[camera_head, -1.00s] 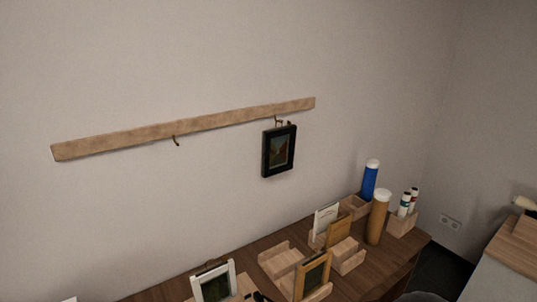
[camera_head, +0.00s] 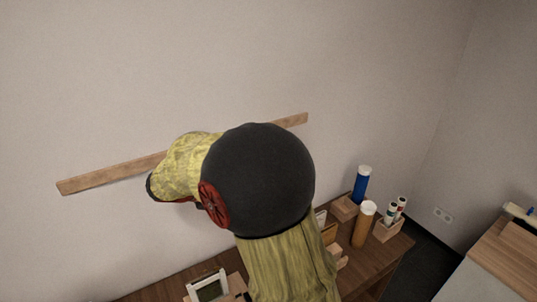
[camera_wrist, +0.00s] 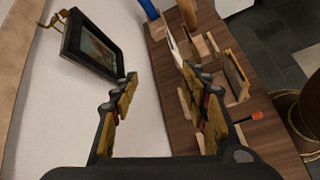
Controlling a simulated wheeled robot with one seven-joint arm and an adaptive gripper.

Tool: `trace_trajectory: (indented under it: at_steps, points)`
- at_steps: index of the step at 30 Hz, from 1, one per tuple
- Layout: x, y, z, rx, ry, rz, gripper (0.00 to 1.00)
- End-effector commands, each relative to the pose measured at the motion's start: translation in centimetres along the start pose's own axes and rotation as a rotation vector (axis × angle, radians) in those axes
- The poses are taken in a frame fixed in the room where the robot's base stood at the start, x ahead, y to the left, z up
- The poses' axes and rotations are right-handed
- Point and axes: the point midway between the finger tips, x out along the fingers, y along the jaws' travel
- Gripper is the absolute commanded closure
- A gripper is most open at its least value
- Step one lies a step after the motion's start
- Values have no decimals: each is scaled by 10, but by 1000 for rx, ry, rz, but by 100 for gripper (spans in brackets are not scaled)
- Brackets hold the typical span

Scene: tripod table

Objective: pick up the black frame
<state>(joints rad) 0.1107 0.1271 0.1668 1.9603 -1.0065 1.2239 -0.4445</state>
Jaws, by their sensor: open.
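The black frame (camera_wrist: 97,50) with a small picture in it shows in the wrist view, upper left, close to the pale wall. It hangs below a brass-coloured hook by the wooden rail (camera_wrist: 18,50). My gripper (camera_wrist: 160,76) is open with nothing between its fingers. The frame lies beyond the left fingertip, and a gap seems to separate them. In the head view my arm covers the frame and my gripper; only the ends of the rail (camera_head: 95,180) show there.
Below is a brown table (camera_head: 375,270) with wooden holders, a white frame (camera_head: 208,285), a blue tube (camera_head: 361,185), a brown tube (camera_head: 363,224) and small bottles (camera_head: 396,209). A wooden-topped cabinet (camera_head: 505,255) stands at the right. The wall above the rail is clear.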

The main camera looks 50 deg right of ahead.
Motion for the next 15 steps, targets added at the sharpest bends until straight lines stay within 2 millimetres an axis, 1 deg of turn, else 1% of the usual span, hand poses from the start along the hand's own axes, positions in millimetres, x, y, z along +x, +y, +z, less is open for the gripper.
trace_trajectory:
  at_steps: [1, 6, 9, 12, 15]
  points:
    - [0, 21, 7, -64, -52, 15, 55]
    - [16, 78, 10, -268, -213, 82, 55]
    - [24, 104, 8, -370, -292, 117, 55]
    - [31, 124, 4, -450, -353, 144, 55]
    - [36, 136, 0, -505, -396, 163, 55]
